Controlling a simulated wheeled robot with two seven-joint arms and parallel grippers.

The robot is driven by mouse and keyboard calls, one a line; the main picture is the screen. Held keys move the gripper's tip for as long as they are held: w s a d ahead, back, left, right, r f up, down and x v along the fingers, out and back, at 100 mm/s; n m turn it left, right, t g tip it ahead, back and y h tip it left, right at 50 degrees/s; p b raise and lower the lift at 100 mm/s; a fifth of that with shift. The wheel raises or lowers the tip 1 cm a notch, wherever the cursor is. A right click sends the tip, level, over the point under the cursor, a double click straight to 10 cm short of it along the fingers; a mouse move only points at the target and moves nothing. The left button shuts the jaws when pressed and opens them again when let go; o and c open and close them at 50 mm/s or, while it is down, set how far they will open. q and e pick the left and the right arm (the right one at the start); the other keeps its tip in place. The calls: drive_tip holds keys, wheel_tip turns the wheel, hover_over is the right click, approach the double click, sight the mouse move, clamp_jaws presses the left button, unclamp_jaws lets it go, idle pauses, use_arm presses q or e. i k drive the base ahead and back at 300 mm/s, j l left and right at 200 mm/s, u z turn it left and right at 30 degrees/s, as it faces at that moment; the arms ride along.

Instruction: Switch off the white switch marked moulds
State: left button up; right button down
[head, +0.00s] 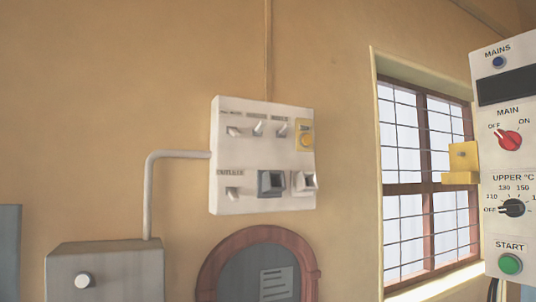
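A white switch panel (222,160) is fixed to the tan wall near the middle of the head view. Its top row has three small pale levers, at left (233,131), middle (258,129) and right (282,130), and a yellow-plated button (306,139). Below are another small lever (233,192), a large grey rocker (271,183) and a large white rocker (305,182). The panel's labels are too small and blurred to read surely, so I cannot tell which switch is marked moulds. Neither gripper shows.
A white control cabinet (488,130) with a red knob (508,140), black dial (514,208) and green start button (510,264) stands at right. A grey box (120,270) with a pipe (148,195) is lower left. A round-topped reddish frame (222,262) lies below the panel.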

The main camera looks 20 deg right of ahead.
sight(259, 132)
drive_tip(key=l+z, duration=0.1)
drive_tip(key=z, duration=0.3)
drive_tip(key=k+l+z, duration=0.1)
drive_tip(key=z, duration=0.3)
drive_tip(key=l+z, duration=0.2)
drive_tip(key=z, duration=0.2)
drive_tip(key=l+z, duration=0.15)
drive_tip(key=z, duration=0.25)
drive_tip(key=k, duration=0.05)
